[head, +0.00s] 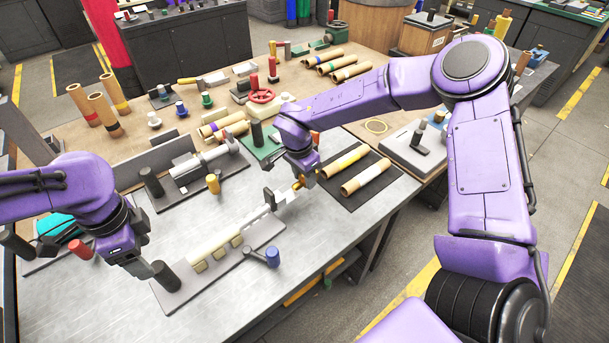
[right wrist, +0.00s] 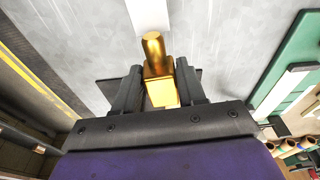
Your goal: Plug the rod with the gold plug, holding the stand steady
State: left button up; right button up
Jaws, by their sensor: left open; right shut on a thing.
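A grey stand (head: 187,288) lies across the near metal table. A long cream rod (head: 217,236) rests along it. A dark post (head: 165,276) rises at the stand's left end. My right gripper (head: 284,195) is at the stand's far right end, shut on the gold plug (head: 298,184). In the right wrist view the gold plug (right wrist: 153,62) sits between the fingers, pointing toward a white strip (right wrist: 150,14), likely the rod's end. I cannot tell whether they touch. My left gripper (head: 138,264) is open and empty, just left of the dark post.
A lever with a blue knob (head: 272,256) sticks out at the stand's near side. Behind is a fixture with a grey-white roller (head: 200,161). A dark mat (head: 376,191) with two rolls lies right. The metal table's near left is clear.

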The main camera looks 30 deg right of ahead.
aim_at(161, 275)
pick_arm(q)
notch_tip(161, 275, down, 10)
dwell(0.4)
grip_shut()
